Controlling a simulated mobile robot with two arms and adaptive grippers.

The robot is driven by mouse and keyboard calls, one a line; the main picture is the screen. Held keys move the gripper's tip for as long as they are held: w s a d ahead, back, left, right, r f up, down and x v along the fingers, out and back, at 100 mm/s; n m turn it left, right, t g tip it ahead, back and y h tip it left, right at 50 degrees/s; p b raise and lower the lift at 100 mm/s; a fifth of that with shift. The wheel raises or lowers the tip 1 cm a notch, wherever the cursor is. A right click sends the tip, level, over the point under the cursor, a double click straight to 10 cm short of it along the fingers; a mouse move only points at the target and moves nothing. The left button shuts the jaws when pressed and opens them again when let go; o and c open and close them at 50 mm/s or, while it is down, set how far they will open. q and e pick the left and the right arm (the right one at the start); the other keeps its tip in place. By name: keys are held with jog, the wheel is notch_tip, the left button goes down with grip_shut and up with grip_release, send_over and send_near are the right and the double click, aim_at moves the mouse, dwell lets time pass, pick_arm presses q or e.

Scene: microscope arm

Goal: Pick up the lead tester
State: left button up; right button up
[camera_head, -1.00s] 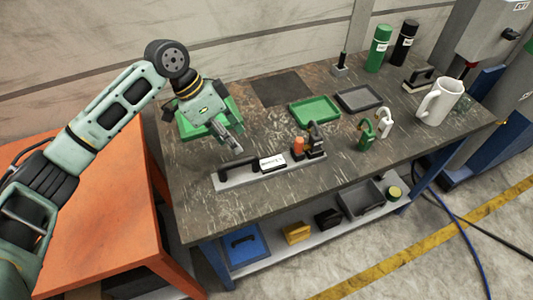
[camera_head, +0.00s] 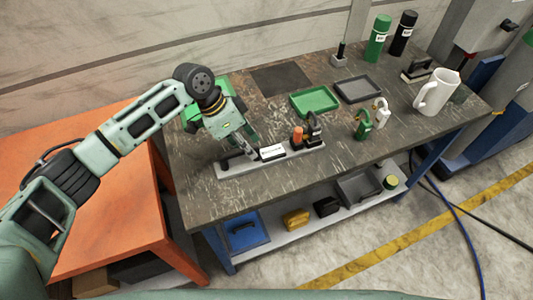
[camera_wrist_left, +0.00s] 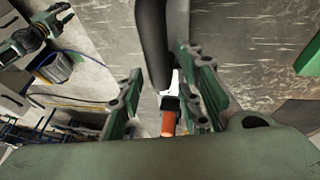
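A black-handled tool with a white label, seemingly the lead tester (camera_head: 272,152), lies on a grey holder (camera_head: 232,172) at the front left of the workbench. My left gripper (camera_head: 243,150) is low over its handle end and partly hides it. In the left wrist view, the two green fingers (camera_wrist_left: 160,100) are apart, with the black handle (camera_wrist_left: 155,45) between them. I cannot tell whether they touch it. A green arm, seemingly mine, shows its gripper (camera_wrist_left: 60,15) small at the upper left; its finger state is unclear.
An orange-topped item (camera_head: 297,137) and a black item (camera_head: 314,128) stand at the holder's right end. A green tray (camera_head: 315,101), a grey tray (camera_head: 358,89) and a white jug (camera_head: 437,92) are farther right. An orange table (camera_head: 105,215) stands left.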

pick_arm(q)
jog(key=c, duration=0.6)
grip_shut()
pick_arm(e)
jog(key=shift+s, duration=0.35)
pick_arm(q)
jog(key=shift+w, duration=0.1)
jog(key=shift+w+d+r, duration=0.1)
jog(key=shift+r, duration=0.1)
pick_arm(e)
jog(key=shift+a, duration=0.1)
jog(key=shift+f, duration=0.1)
